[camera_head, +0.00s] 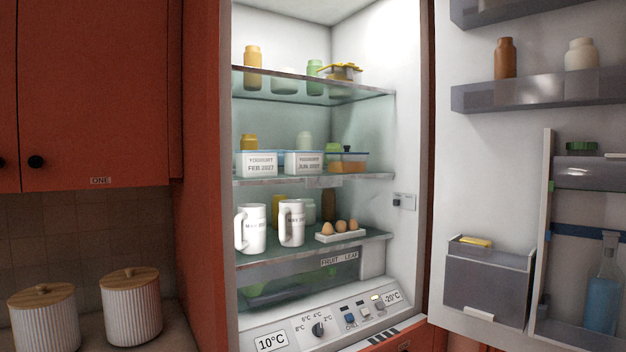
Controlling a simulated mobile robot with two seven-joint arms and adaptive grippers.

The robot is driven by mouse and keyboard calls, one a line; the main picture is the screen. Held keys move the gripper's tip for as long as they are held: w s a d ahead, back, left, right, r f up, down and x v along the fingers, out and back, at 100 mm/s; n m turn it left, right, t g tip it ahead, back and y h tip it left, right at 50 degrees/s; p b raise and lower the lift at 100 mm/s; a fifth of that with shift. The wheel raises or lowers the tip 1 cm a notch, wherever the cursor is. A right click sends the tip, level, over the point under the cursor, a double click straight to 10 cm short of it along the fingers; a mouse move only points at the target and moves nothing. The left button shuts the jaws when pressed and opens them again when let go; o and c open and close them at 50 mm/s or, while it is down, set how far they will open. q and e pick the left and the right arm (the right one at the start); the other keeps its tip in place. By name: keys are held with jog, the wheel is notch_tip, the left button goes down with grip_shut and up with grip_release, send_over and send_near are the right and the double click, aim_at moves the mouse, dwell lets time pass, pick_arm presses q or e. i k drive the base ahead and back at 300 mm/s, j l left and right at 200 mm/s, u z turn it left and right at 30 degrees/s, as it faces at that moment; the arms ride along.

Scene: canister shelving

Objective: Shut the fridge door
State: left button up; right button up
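The fridge (335,110) stands open in the middle of the head view, its lit inside facing me. The fridge door (480,160) is swung wide open to the right, showing its white inner side. The door carries grey shelves, with a brown jar (505,58) and a pale jar (581,54) on the upper one. Lower down it has a grey bin (487,285) and a blue bottle (603,290). The door's outer face and handle are hidden. Neither of my grippers shows in this view.
Glass shelves (290,178) in the fridge hold jars, yoghurt tubs, white jugs (251,228) and a tray of eggs (340,232). Two ribbed canisters with wooden lids (131,308) stand on the counter at lower left. A red cupboard (95,80) hangs above them.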

aim_at(518, 81)
jog(key=l, duration=0.65)
jog(key=k+l+u, duration=0.1)
jog(key=l, duration=0.55)
jog(key=k+l, duration=0.15)
jog(key=l, duration=0.55)
jog(key=i+u, duration=0.05)
